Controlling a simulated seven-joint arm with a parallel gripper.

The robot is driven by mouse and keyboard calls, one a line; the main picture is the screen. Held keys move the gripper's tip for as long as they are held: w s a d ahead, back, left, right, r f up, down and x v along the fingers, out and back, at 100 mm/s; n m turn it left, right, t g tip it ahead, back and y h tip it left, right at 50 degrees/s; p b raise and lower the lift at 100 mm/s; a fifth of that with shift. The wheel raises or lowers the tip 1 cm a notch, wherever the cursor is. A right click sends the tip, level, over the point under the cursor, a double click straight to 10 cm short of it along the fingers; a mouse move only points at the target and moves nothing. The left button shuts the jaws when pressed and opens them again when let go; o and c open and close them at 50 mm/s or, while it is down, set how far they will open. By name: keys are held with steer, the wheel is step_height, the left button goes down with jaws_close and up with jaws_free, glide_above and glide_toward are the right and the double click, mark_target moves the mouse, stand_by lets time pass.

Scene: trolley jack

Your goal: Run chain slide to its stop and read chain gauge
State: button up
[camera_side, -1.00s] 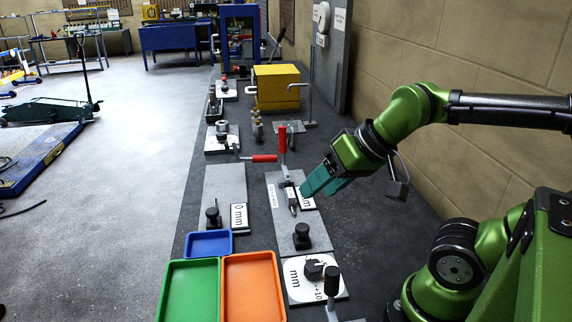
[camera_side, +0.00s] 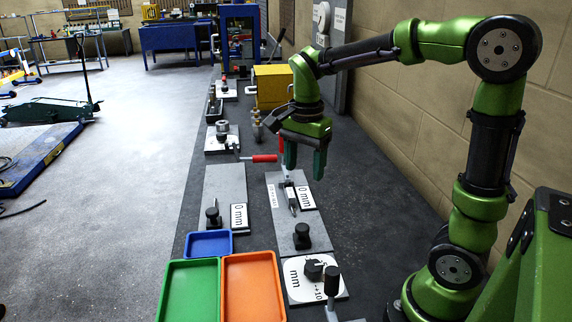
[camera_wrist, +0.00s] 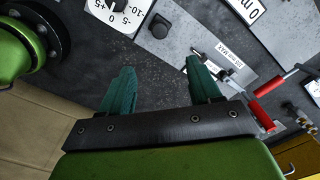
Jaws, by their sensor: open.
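In the side view my gripper (camera_side: 305,168) points down with its two teal fingers apart and nothing between them. That plate carries a black knob (camera_side: 302,236) and a "0 mm" label (camera_side: 304,197). The left grey plate (camera_side: 225,183) has its own black knob (camera_side: 212,217) and a "0 mm" label (camera_side: 238,215). I cannot tell which is the chain slide. The wrist view shows the open fingers (camera_wrist: 160,78) and a "250 mm MAX" label (camera_wrist: 237,54).
A white dial (camera_side: 316,284) sits at the front beside orange (camera_side: 252,288), green (camera_side: 188,292) and blue (camera_side: 208,244) trays. A lying red handle (camera_side: 264,158) is left of my gripper. A yellow box (camera_side: 278,84) stands behind. The bench is bare to the right.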

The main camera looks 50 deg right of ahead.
mark_target(302, 226)
step_height(302, 226, down, 16)
steer(key=shift+f, duration=0.25)
stand_by(0.3)
jaws_close()
